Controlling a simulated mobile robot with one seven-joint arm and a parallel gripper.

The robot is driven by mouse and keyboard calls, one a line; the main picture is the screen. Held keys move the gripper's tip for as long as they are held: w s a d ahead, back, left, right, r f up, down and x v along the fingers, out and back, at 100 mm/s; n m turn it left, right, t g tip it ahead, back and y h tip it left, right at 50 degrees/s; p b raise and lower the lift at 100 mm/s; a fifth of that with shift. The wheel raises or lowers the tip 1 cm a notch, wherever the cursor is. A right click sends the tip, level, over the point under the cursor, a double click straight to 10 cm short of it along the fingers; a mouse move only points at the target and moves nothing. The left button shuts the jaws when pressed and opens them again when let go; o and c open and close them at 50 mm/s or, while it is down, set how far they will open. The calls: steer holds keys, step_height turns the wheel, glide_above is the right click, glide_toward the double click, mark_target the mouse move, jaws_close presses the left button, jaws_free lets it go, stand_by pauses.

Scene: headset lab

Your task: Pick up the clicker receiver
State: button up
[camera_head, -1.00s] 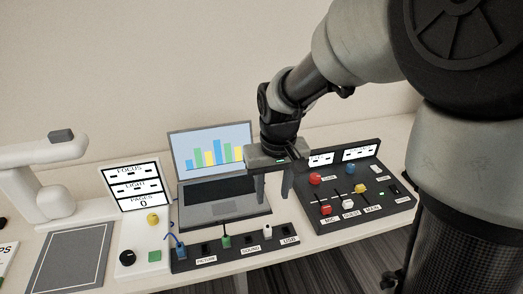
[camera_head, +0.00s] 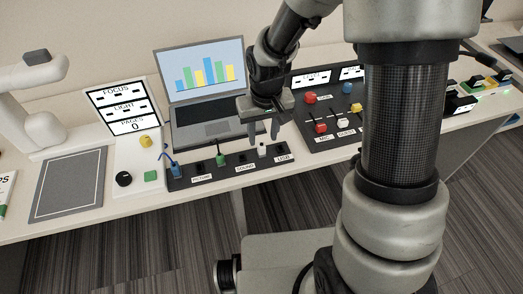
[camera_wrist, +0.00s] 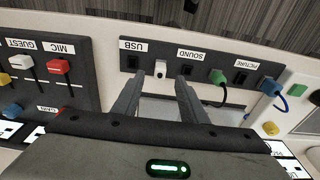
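A small white block (camera_head: 263,150), which I take to be the clicker receiver, stands in the dark socket strip (camera_head: 228,169) between the SOUND and USB labels. In the wrist view the white block (camera_wrist: 160,70) shows a dark spot on it and lies between the two fingertips, toward their far end. My gripper (camera_head: 262,138) is open, fingers pointing down, just above and behind the white block. In the wrist view my gripper (camera_wrist: 160,78) has one finger on each side of the block, with gaps. I cannot tell the exact height left between them.
A green plug (camera_wrist: 217,77) with a cable and a blue plug (camera_head: 174,168) sit in the same strip. An open laptop (camera_head: 203,95) stands behind. A mixer panel (camera_head: 333,115) with red and white sliders is close on the right. Carpet lies beyond the table's front edge.

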mark_target(262, 145)
steer(key=f, duration=0.2)
steer(key=w+f, duration=0.1)
steer(key=f, duration=0.1)
steer(key=shift+a+f+b, duration=0.15)
steer(key=shift+f+b, duration=0.2)
steer(key=shift+b, duration=0.05)
jaws_close()
step_height(262, 145, up, 10)
steer(key=p, duration=0.2)
steer(key=shift+r, duration=0.15)
steer(key=w+d+p, duration=0.1)
steer(key=d, duration=0.5)
stand_by(0.4)
